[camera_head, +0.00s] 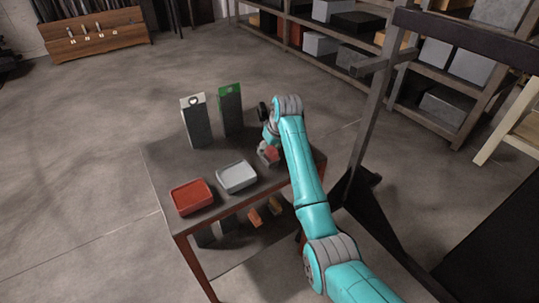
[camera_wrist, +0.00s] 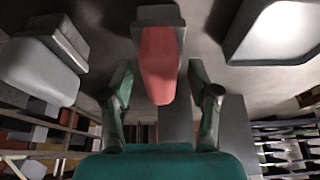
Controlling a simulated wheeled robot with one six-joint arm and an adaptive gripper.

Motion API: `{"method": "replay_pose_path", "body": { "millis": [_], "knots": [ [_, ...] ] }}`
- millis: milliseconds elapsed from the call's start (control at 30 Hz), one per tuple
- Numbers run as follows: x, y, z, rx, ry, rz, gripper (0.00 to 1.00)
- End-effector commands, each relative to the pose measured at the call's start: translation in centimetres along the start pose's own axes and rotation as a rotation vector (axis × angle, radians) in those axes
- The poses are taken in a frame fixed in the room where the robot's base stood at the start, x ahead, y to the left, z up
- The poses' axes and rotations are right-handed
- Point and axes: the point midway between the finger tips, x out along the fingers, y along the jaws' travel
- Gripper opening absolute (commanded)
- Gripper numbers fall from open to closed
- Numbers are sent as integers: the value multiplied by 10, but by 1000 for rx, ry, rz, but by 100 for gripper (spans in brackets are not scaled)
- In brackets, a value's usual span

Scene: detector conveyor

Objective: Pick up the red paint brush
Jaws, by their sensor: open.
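The red paint brush (camera_wrist: 158,62) shows at the top middle of the wrist view, with a red body and a grey end. In the head view it is a small red and grey shape (camera_head: 268,153) on the dark table (camera_head: 158,160), near its right side. My gripper (camera_wrist: 158,84) is open, one finger on each side of the brush's red end. In the head view my gripper (camera_head: 268,138) is at the brush and mostly hidden by my wrist.
A red tray (camera_head: 192,197) and a white tray (camera_head: 237,177) sit at the table's front. Two tall boxes, one white-topped (camera_head: 196,122) and one green-topped (camera_head: 230,108), stand at the back. A dark metal frame (camera_head: 372,125) stands right of the table.

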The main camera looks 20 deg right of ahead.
Motion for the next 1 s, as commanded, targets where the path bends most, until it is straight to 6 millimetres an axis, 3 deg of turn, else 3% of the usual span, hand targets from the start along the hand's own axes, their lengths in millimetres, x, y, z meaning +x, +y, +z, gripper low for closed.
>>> {"method": "replay_pose_path", "body": {
  "millis": [33,200,267,300,667,1000],
  "knots": [
    [0,0,0,0,0,0,60],
    [0,0,0,0,0,0,18],
    [0,0,0,0,0,0,3],
    [0,0,0,0,0,0,0],
    [-7,0,-3,0,2,0,0],
    [-62,0,-27,-1,4,1,0]
  ]
}}
